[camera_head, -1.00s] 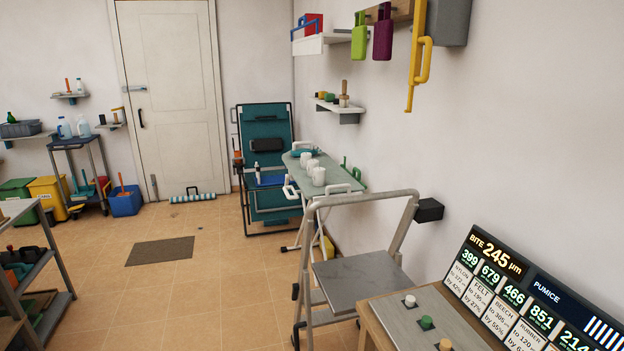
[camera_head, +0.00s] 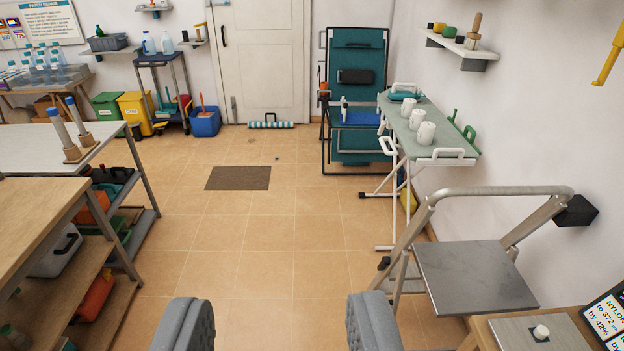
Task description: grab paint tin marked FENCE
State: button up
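I cannot make out a paint tin marked FENCE in this view. Several white cup-like cylinders (camera_head: 426,134) stand on the narrow green-topped table (camera_head: 440,150) at the right; no lettering on them is readable. My gripper (camera_head: 278,318) shows at the bottom edge as two grey padded fingers, wide apart. Nothing is between them but floor tiles.
A step stool (camera_head: 476,278) stands at the right. Workbenches with shelves of tools (camera_head: 50,200) line the left. A brown mat (camera_head: 238,178) lies on open tiled floor. Bins (camera_head: 136,110), a blue bucket (camera_head: 205,121) and a closed door (camera_head: 260,60) are at the back.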

aim_at(419, 116)
jog(key=u, duration=0.3)
jog(key=i, duration=1.3)
jog(key=u, duration=0.3)
jog(key=i, duration=2.65)
jog(key=z, duration=1.05)
jog(key=i, duration=1)
jog(key=z, duration=1.1)
jog(key=i, duration=0.65)
jog(key=z, duration=0.25)
jog(key=k, duration=0.9)
jog(key=z, duration=0.2)
jog(key=i, duration=0.6)
